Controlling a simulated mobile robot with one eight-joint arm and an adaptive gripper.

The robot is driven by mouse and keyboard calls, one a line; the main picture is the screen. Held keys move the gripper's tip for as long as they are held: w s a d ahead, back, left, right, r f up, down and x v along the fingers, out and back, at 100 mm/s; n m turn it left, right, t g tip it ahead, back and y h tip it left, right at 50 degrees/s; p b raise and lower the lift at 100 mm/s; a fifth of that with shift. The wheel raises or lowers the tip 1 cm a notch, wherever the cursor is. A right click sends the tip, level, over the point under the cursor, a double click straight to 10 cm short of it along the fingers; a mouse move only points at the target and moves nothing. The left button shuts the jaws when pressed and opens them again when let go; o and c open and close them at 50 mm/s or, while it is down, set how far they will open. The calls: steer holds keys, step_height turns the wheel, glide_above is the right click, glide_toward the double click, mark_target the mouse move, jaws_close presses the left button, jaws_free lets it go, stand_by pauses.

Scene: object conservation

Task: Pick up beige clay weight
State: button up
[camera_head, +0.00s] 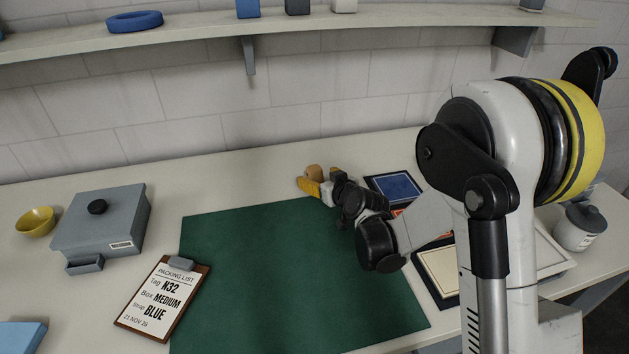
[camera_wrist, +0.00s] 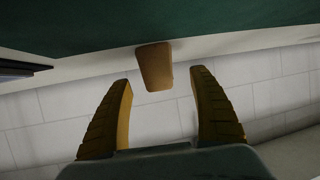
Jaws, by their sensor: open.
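The beige clay weight (camera_head: 314,172) is a small tan block on the table, just behind the green mat's far edge. In the wrist view the weight (camera_wrist: 154,66) shows ahead of my gripper, between the lines of the two fingers and a little beyond their tips. My gripper (camera_head: 318,187) has yellow fingers and is right beside the weight in the head view, partly covering it. In the wrist view my gripper (camera_wrist: 164,78) is open, with nothing between its fingers. I cannot tell whether a finger touches the weight.
The green mat (camera_head: 270,260) covers the middle of the table. A clipboard (camera_head: 162,300), grey box (camera_head: 100,225) and yellow bowl (camera_head: 36,222) are at left. A blue framed panel (camera_head: 395,187) lies right of my gripper. A lidded jar (camera_head: 580,228) stands far right. The wall rises behind.

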mark_target(318, 177)
steer(key=b+x, duration=0.1)
steer(key=x, duration=0.3)
steer(key=shift+w+d+f, duration=0.1)
steer(key=shift+f, duration=0.15)
steer(key=shift+r, duration=0.1)
steer(key=c, duration=1.5)
steer(key=shift+o, duration=0.2)
